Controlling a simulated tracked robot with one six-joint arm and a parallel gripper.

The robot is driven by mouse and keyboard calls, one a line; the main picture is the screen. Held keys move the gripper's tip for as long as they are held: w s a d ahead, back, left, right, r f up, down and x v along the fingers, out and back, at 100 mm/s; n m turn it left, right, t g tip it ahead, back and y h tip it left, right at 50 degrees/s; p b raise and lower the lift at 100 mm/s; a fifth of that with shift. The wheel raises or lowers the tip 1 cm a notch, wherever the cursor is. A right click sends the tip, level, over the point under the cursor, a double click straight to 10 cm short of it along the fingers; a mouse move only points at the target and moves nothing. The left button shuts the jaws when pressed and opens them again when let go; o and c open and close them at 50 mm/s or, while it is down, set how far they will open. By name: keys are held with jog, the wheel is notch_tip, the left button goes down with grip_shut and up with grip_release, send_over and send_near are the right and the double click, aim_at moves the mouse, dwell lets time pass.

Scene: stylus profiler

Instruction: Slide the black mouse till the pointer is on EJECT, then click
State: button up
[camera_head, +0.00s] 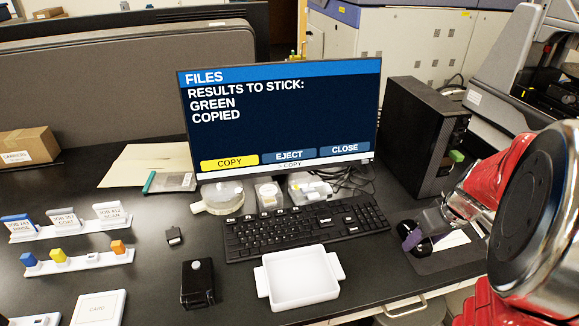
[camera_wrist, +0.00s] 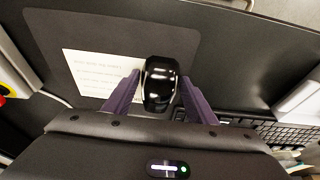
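The black mouse (camera_wrist: 158,84) lies on a dark mat (camera_wrist: 100,30) right of the keyboard. In the wrist view it sits between the two purple fingers of my gripper (camera_wrist: 160,82). One finger is at each side, very close to it; I cannot tell whether both touch. In the head view my gripper (camera_head: 412,238) is down at the mouse, which is partly hidden. The screen (camera_head: 283,120) reads "RESULTS TO STICK: GREEN COPIED". The COPY button (camera_head: 230,163) is yellow and the bar below reads "> COPY". The EJECT button (camera_head: 289,155) and CLOSE button (camera_head: 344,149) are blue. I see no separate pointer arrow.
A keyboard (camera_head: 290,230) is left of the mat, with a white tray (camera_head: 300,278) in front. A black computer tower (camera_head: 424,130) stands behind the mouse. A printed sheet (camera_wrist: 95,72) lies on the mat beside the mouse. Bare mat shows beyond the mouse.

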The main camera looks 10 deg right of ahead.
aim_at(443, 243)
jog(key=c, duration=0.6)
jog(key=shift+w+d, duration=0.1)
jog(key=shift+d, duration=3.65)
jog(key=shift+c, duration=0.2)
jog(key=o, duration=1.1)
jog(key=shift+r, duration=0.1)
jog(key=shift+c, duration=0.3)
notch_tip(443, 243, up, 7)
